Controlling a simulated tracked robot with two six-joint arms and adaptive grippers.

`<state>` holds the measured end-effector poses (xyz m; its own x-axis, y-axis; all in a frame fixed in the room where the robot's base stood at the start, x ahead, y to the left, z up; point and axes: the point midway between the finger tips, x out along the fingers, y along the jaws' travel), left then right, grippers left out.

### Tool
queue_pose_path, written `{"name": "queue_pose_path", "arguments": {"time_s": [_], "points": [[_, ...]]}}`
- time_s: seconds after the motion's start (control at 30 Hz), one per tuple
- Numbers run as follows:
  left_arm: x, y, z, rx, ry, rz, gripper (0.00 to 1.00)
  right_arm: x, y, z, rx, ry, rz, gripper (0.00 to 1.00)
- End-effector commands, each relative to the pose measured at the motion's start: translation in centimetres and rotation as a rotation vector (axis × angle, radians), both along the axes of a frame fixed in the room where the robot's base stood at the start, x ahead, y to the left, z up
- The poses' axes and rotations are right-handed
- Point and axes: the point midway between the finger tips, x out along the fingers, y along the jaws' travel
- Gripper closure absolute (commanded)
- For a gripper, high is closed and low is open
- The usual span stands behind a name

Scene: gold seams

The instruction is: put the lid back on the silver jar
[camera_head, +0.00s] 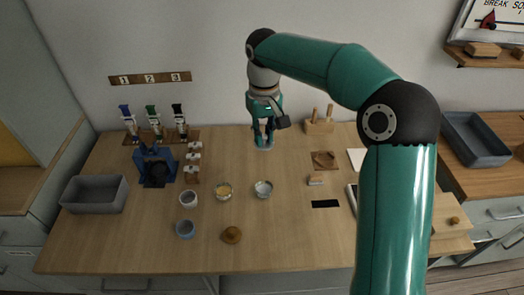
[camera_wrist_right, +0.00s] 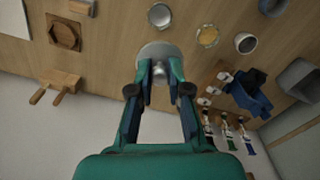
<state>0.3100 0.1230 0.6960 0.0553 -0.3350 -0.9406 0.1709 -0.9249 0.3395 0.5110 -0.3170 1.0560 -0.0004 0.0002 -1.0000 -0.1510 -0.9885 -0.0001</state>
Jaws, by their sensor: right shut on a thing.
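The lid is a round grey disc (camera_wrist_right: 154,50) with a small knob, seen in the right wrist view. My right gripper (camera_wrist_right: 160,88) is shut on its knob. In the head view, my right gripper (camera_head: 264,138) points down over the back middle of the table, with the lid (camera_head: 265,148) under its fingertips. I cannot tell whether the lid touches the table. The silver jar (camera_head: 263,188) stands uncovered in front of the gripper, apart from the lid; it also shows in the wrist view (camera_wrist_right: 160,15). My left gripper is out of view.
Left of the jar stand a yellowish-filled bowl (camera_head: 224,191), a white cup (camera_head: 188,198) and a blue cup (camera_head: 185,229). A brown wooden lid (camera_head: 231,235) lies in front. A blue stand (camera_head: 155,168) and grey bin (camera_head: 95,194) are left; a wooden peg block (camera_head: 319,123) is behind right.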

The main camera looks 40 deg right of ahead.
Motion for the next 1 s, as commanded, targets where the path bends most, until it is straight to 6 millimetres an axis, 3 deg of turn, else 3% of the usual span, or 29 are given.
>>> {"name": "queue_pose_path", "arguments": {"time_s": [0.1,0.17,0.3,0.53,0.7,1.0], "points": [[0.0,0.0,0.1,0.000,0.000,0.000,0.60,0.6,0.0,1.1,0.000,-0.001,-0.005,0.99],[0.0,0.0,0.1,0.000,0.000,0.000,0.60,1.4,0.2,0.7,0.000,0.003,-0.006,0.99],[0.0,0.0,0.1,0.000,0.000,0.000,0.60,2.4,0.7,-3.0,0.002,0.010,0.004,0.99],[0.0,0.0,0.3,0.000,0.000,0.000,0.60,1.0,0.7,-9.5,0.002,0.006,0.013,0.99],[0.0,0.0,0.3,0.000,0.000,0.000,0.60,0.1,0.1,-11.3,0.001,0.003,0.005,0.99],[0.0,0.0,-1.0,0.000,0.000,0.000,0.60,0.0,0.0,-13.1,0.001,0.001,0.001,0.99]]}}
